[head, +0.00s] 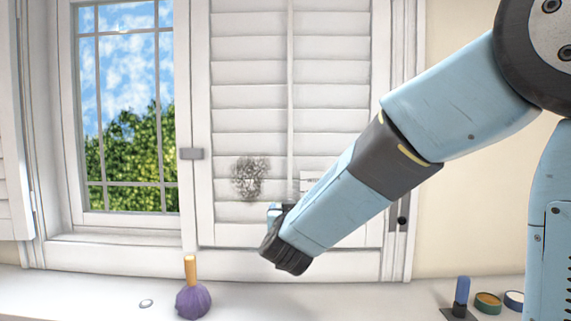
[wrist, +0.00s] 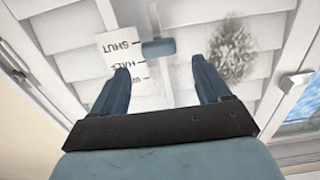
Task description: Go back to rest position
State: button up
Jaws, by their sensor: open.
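My gripper (wrist: 162,85) is open, with its two blue fingers apart and nothing between them in the wrist view. It faces the white louvred shutter (head: 248,60). A small blue-grey tab (wrist: 158,48) on the shutter lies just beyond the fingertips; whether they touch the shutter I cannot tell. In the head view my arm reaches from the upper right down to the shutter's lower part, and the gripper (head: 275,211) is mostly hidden behind my wrist.
A dark scribbled smudge (head: 248,178) marks the slats. A label (wrist: 123,52) reads SHUT and HALF. A small disc (head: 146,303) lies left. The window (head: 125,110) shows bushes.

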jog(key=shift+d, duration=0.1)
jog(key=s+d+f+g, duration=0.2)
jog(key=s+d+g, duration=0.4)
jog(key=s+d, duration=0.4)
jog(key=s+d+f+g, duration=0.3)
jog(key=s+d+g, duration=0.3)
jog(key=s+d, duration=0.5)
jog(key=s, duration=0.7)
jog(key=shift+s+d+y, duration=0.25)
jog(key=shift+y, duration=0.05)
